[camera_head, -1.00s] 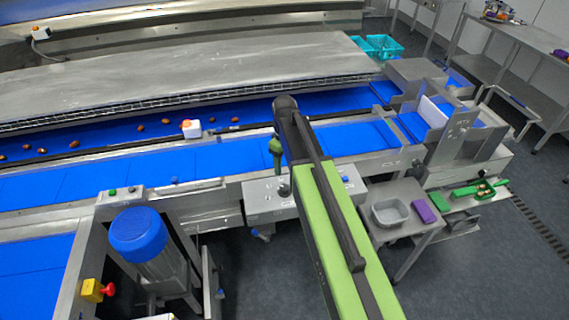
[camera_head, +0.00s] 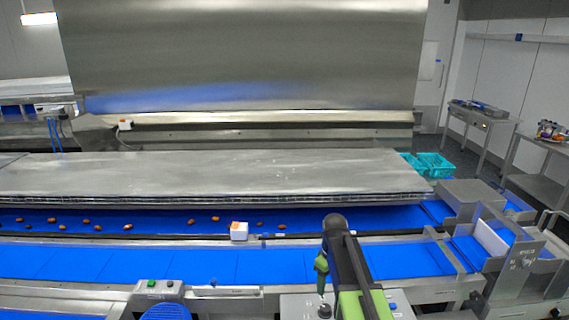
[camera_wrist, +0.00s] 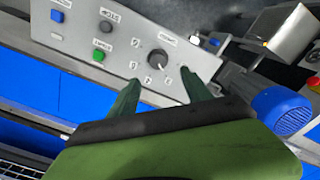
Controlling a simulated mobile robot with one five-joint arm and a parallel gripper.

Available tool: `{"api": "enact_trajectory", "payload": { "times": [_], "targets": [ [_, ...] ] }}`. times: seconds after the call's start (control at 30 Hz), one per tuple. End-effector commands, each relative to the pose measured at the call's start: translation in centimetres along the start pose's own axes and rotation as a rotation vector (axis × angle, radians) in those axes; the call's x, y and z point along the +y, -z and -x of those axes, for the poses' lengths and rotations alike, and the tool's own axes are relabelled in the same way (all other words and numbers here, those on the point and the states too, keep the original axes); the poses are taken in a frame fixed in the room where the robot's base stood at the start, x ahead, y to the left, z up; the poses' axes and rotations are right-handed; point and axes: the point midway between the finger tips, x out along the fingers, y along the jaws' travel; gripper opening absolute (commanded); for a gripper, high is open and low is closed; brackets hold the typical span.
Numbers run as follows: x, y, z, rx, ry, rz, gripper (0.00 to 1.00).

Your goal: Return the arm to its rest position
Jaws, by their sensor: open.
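My arm, green with a dark bar, reaches up from the bottom of the head view over the near blue belt (camera_head: 210,263). My gripper (camera_head: 321,272) hangs at its end, its green fingers pointing down above a grey control box (camera_head: 296,306). In the wrist view my gripper (camera_wrist: 160,84) has two dark green fingers spread apart with nothing between them. The control box (camera_wrist: 118,62) lies beyond the fingertips there, with a black knob (camera_wrist: 159,58) and several coloured buttons. I cannot tell how far above the box the fingertips are.
Brown dates (camera_head: 86,222) lie scattered on the far belt (camera_head: 30,226). A white and orange box (camera_head: 239,231) stands at that belt's near edge. Metal machine housings (camera_head: 497,262) stand at the right. Teal crates (camera_head: 436,165) are behind. A blue motor (camera_wrist: 283,108) shows in the wrist view.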

Motion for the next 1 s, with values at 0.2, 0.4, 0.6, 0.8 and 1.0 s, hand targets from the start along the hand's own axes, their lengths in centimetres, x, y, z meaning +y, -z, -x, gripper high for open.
{"api": "enact_trajectory", "payload": {
  "times": [0.2,0.4,0.6,0.8,1.0],
  "targets": [
    [-5.1,-5.8,-10.8,-0.001,0.000,-0.148,0.57],
    [-8.9,-10.4,-11.9,-0.001,0.000,-0.492,0.57],
    [-8.9,-10.5,-11.7,-0.002,0.000,-0.671,0.57],
    [-8.9,-10.4,-11.7,-0.002,0.000,-0.680,0.57],
    [-8.9,-10.4,-11.7,-0.002,0.000,-0.678,0.57]
  ]
}}
